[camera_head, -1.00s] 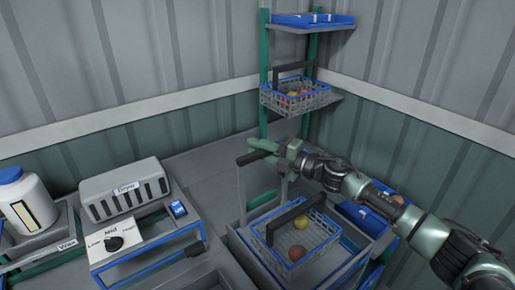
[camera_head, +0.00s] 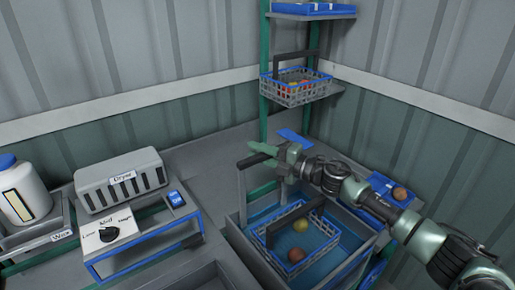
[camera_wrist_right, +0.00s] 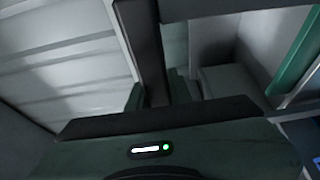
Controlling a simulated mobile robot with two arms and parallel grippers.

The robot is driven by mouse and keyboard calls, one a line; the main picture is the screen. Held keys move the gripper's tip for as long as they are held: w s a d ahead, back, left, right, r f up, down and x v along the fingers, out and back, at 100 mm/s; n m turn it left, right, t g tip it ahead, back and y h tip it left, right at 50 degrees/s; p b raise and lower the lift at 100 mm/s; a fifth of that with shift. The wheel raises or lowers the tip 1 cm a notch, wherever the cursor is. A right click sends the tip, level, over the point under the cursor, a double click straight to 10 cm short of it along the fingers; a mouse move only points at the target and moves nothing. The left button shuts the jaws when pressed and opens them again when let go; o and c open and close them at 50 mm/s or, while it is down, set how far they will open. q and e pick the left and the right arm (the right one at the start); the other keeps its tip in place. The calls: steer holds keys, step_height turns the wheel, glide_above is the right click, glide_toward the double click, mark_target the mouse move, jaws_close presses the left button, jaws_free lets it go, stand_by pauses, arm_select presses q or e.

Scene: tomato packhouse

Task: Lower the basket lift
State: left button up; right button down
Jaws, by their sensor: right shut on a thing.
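The wash basin (camera_head: 242,258) is a grey tank with blue water showing inside. A wire basket (camera_head: 281,265) with a blue rim and a dark arched handle sits low in it, with two tomatoes, one reddish and one yellowish. The lift's dark handle bar (camera_head: 250,161) stands on a grey post at the basin's back left. My right gripper (camera_head: 265,153) is shut on this handle. The fingers partly hide the bar; the right wrist view shows a dark upright bar (camera_wrist_right: 146,50) close to the gripper body. My left gripper is in no view.
A shelf at the back holds another wire basket (camera_head: 291,96) of tomatoes, with a blue tray (camera_head: 318,8) above. A dryer (camera_head: 121,181) and a dial panel (camera_head: 108,236) stand at left. A blue tray (camera_head: 376,202) with a tomato lies right of the basin.

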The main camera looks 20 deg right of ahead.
step_height(320, 180, down, 14)
steer(key=b, duration=0.8)
steer(key=shift+s, duration=0.1)
steer(key=shift+a+f, duration=0.1)
steer(key=shift+f, duration=0.15)
steer(key=c, duration=1.3)
jaws_free()
